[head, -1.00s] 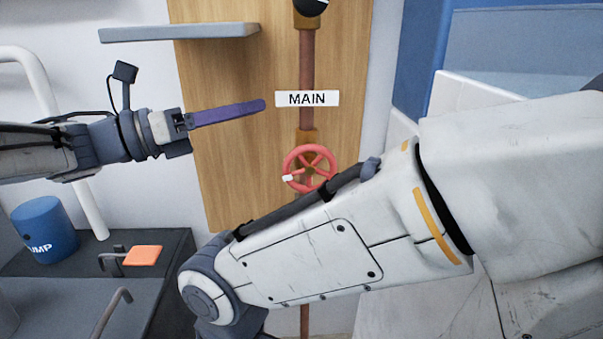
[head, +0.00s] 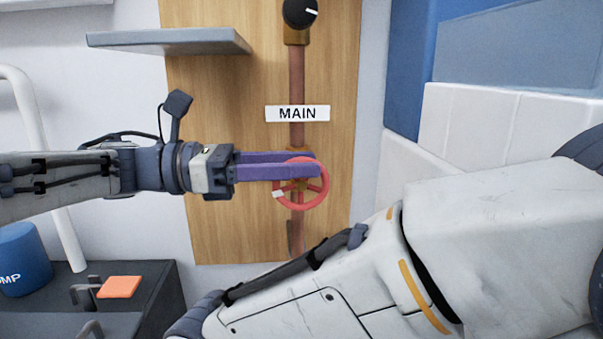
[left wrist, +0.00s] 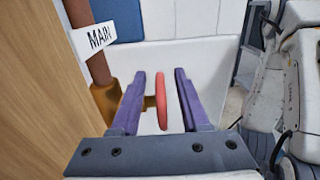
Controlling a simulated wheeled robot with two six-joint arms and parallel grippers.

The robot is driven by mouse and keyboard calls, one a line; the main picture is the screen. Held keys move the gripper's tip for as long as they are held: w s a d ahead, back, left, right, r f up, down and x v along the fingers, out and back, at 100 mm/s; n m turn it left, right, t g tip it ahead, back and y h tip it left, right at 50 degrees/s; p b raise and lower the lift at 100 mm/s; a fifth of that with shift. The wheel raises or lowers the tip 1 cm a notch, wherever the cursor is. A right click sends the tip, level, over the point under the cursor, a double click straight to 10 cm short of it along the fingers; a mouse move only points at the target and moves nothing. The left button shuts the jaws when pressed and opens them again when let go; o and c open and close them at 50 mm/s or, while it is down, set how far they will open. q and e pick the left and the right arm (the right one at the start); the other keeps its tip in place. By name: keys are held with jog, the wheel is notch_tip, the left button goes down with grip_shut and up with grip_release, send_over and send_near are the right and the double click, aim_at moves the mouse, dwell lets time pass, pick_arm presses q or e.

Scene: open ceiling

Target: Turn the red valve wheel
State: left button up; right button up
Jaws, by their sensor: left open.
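The red valve wheel (head: 324,190) sits on a brown vertical pipe below the MAIN label, in front of a wooden panel. A small white mark shows on the left of its rim. My left gripper (head: 318,165) reaches in from the left, its purple fingers across the upper part of the wheel. In the left wrist view the wheel (left wrist: 161,100) shows edge-on between the two open fingers (left wrist: 160,88), with a gap on either side. My right arm fills the lower right of the head view; its gripper is out of frame.
The MAIN label (head: 297,113) and a black gauge (head: 300,12) are above the wheel. A grey shelf (head: 170,41) juts out at upper left. A blue pump (head: 22,262) and an orange pad (head: 119,287) are at lower left. My right forearm lies just below the wheel.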

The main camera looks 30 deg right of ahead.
pick_arm(q)
jog(key=shift+s+d, duration=0.2)
jog(key=shift+d, duration=0.2)
grip_shut()
jog(key=shift+s+d+r+t+y+p, duration=0.2)
jog(key=shift+r+t+y+p, duration=0.1)
jog(key=shift+y+p, duration=0.55)
jog(key=shift+d+f+t+y+p, duration=0.1)
jog(key=shift+f+t+y+p, duration=0.2)
jog(key=shift+y+p, duration=0.25)
grip_release()
